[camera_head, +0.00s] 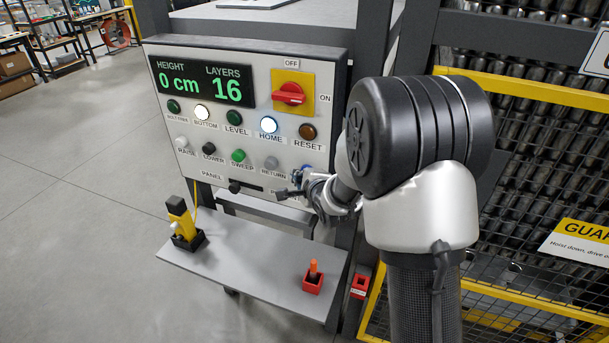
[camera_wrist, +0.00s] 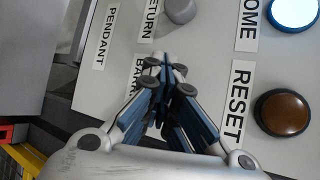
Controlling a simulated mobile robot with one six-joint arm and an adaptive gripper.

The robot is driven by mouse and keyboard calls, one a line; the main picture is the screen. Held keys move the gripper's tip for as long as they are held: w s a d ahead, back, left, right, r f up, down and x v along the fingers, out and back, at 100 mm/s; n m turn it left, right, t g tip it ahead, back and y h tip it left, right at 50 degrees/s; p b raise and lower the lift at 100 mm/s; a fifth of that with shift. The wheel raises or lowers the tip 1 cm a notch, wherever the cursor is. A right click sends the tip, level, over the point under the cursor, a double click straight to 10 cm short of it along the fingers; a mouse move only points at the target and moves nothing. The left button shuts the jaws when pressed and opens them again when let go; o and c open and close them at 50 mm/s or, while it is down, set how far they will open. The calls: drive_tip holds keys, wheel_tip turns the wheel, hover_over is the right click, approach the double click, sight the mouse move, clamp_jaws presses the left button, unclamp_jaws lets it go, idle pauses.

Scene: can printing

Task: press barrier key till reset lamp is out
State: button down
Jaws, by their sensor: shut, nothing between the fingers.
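The grey control panel (camera_head: 255,80) carries the reset lamp (camera_head: 308,132), a brown dome that looks unlit. In the wrist view the reset lamp (camera_wrist: 282,112) is also dark brown, right of my gripper. My gripper (camera_head: 302,174) is at the panel's lower right. In the wrist view my gripper (camera_wrist: 165,65) has its fingers shut and empty, tips close to the panel face. The barrier label (camera_wrist: 136,80) is partly covered by the fingers. The barrier key itself is hidden behind them, so I cannot tell whether they touch it.
The home lamp (camera_head: 268,125) and bottom lamp (camera_head: 202,112) are lit. The return key (camera_head: 271,162) is near my gripper. A red rotary switch (camera_head: 289,94) sits above. A shelf (camera_head: 250,262) below holds a yellow pendant (camera_head: 180,215) and a red holder (camera_head: 312,284). A mesh guard (camera_head: 550,150) stands right.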

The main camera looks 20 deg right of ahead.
drive_tip(key=shift+s+a+b, duration=0.45)
drive_tip(key=shift+s+a, duration=0.3)
drive_tip(key=shift+s, duration=0.3)
drive_tip(key=shift+s+a+b, duration=0.45)
drive_tip(key=shift+s+a, duration=0.3)
drive_tip(key=shift+s, duration=0.3)
drive_tip(key=shift+s+a+b, duration=0.4)
drive_tip(key=shift+s+a, duration=0.3)
drive_tip(key=shift+s, duration=0.3)
drive_tip(key=s+f+n+g+b, duration=0.1)
drive_tip(key=s+n+g+b, duration=0.1)
drive_tip(key=s+n+b, duration=0.2)
drive_tip(key=s+d+f+n+g+b, duration=0.1)
drive_tip(key=s+n+g+b, duration=0.2)
drive_tip(key=s+n, duration=0.7)
drive_tip(key=s+f+n+g+h+b, duration=0.1)
drive_tip(key=s+n+g+b, duration=0.2)
drive_tip(key=s, duration=1.7)
drive_tip(key=n+b, duration=0.1)
drive_tip(key=n, duration=0.2)
drive_tip(key=shift+s+d+f+n+b, duration=0.3)
drive_tip(key=shift+s+n+b, duration=0.05)
drive_tip(key=shift+s+n, duration=0.05)
